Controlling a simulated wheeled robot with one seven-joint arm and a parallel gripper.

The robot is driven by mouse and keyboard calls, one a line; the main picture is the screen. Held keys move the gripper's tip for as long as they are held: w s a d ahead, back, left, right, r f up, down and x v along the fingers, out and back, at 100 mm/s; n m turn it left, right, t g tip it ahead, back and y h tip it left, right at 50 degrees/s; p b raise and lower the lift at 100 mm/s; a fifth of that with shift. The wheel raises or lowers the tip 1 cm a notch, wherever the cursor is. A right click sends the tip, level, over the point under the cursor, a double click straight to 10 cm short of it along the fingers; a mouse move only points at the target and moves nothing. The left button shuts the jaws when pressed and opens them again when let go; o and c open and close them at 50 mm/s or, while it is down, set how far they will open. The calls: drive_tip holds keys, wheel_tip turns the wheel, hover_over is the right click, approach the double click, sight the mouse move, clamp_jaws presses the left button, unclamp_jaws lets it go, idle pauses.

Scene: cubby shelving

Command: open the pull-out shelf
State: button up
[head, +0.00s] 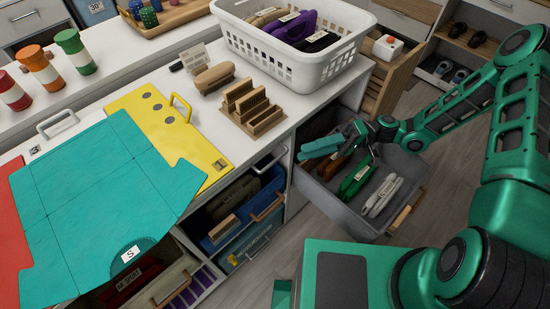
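A grey pull-out shelf (345,209), shaped like an open-topped drawer, stands out from the white cabinet at the right of the head view. A wooden handle (407,211) is on its front. Inside lie a green item (355,181), a whitish item (384,194) and a brown item. My green arm reaches in from the right, and my gripper (352,137) is above the shelf's back part, away from the wooden handle. The fingertips are small and dark, and I cannot tell whether they are open, shut or touching anything.
A white basket (294,62) and a wooden rack (252,117) stand on the counter. Teal fabric (95,200) covers the counter's left part. Bins with handles (245,225) fill cubbies below. Wooden drawers (385,90) are behind the shelf. Grey floor (300,245) lies in front.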

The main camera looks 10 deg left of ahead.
sight(275, 160)
drive_tip(key=x, duration=1)
drive_tip(key=shift+s+a+r, duration=0.1)
drive_tip(key=shift+s+a, duration=0.05)
drive_tip(key=shift+a, duration=0.1)
clamp_jaws()
idle(1.1)
